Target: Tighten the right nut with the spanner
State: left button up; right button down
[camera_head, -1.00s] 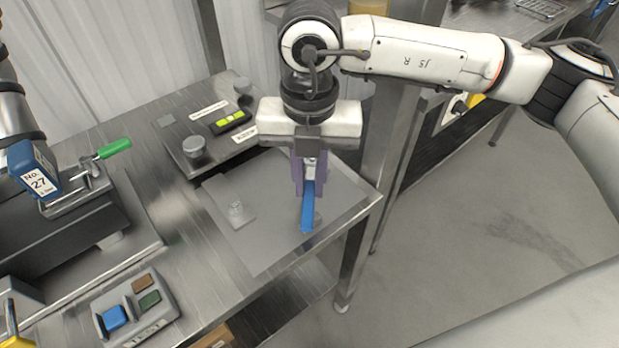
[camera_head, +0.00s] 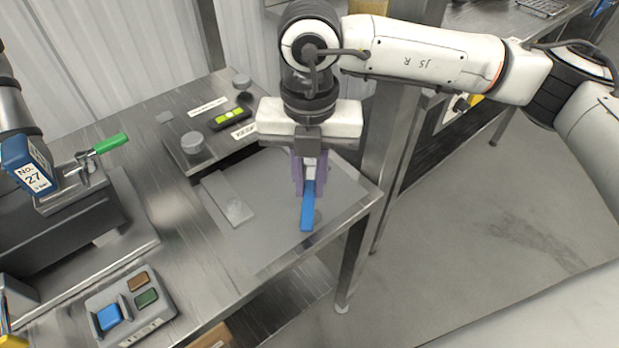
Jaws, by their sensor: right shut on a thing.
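My right gripper (camera_head: 309,180) points down over the grey plate (camera_head: 262,240) at the table's right corner. Its purple fingers are shut on a blue bar-shaped tool (camera_head: 307,212), which looks like the spanner's handle. The tool's lower end is close over the plate; I cannot tell if it touches. A small round grey shape (camera_head: 318,217) shows on the plate just right of the tool, perhaps the right nut. Another round shape (camera_head: 238,211) lies on a flat grey strip to the left. No spanner mouth is visible. My left gripper's fingers do not show.
Behind the plate are round grey knobs (camera_head: 192,143) and a black device with a yellow-green display (camera_head: 230,118). The floor at right is clear.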

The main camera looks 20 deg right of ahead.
jog(key=shift+f, duration=0.15)
jog(key=shift+f+b, duration=0.15)
jog(key=shift+b, duration=0.3)
dwell(0.5)
jog(key=shift+w+a+m, duration=0.35)
jog(key=shift+a+m, duration=0.35)
jog(key=shift+m, duration=0.2)
jog(key=shift+b, duration=0.3)
